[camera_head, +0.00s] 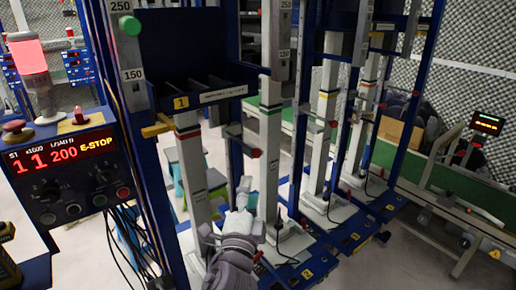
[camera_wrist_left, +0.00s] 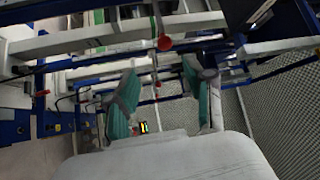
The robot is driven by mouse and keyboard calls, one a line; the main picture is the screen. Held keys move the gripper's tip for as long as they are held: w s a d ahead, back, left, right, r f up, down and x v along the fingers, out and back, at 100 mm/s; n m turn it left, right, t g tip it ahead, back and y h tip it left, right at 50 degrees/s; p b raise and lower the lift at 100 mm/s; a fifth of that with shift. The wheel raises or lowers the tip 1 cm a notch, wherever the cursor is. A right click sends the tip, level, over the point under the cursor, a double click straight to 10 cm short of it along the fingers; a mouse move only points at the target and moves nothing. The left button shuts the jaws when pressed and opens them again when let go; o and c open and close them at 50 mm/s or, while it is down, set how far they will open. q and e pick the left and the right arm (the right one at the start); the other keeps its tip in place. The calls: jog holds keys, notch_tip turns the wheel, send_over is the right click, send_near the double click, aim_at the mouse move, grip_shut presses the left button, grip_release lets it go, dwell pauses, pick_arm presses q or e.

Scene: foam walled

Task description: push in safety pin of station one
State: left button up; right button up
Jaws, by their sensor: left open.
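Station one is the nearest blue-framed press, with a yellow "1" plate (camera_head: 181,102). A red knob (camera_head: 255,153) sits on the end of a short bar beside its column; I cannot tell whether this is the safety pin or how far in it is. My left gripper (camera_head: 243,192) is low between the first two columns, below that knob and apart from it. In the left wrist view, its teal-padded fingers (camera_wrist_left: 158,98) are spread with nothing held. A red knob (camera_wrist_left: 164,43) shows beyond them there. My right gripper is not in view.
A control panel (camera_head: 68,172) reading "E-STOP" stands at the left, with a lit red beacon (camera_head: 29,62) above. A green knob (camera_head: 130,25) is high on the left post. Other presses stand close at the right, before a green conveyor (camera_head: 470,195).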

aim_at(256, 157)
pick_arm(q)
jog(key=x, duration=0.3)
jog(key=r+x, duration=0.1)
jog(key=x, duration=0.2)
jog(key=shift+p, duration=0.3)
jog(key=x, duration=0.6)
jog(key=shift+f, duration=0.1)
jog(key=shift+w, duration=0.55)
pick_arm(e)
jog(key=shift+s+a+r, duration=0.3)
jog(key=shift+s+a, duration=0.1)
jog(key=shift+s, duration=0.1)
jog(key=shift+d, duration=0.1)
pick_arm(q)
jog(key=shift+c, duration=0.5)
grip_shut()
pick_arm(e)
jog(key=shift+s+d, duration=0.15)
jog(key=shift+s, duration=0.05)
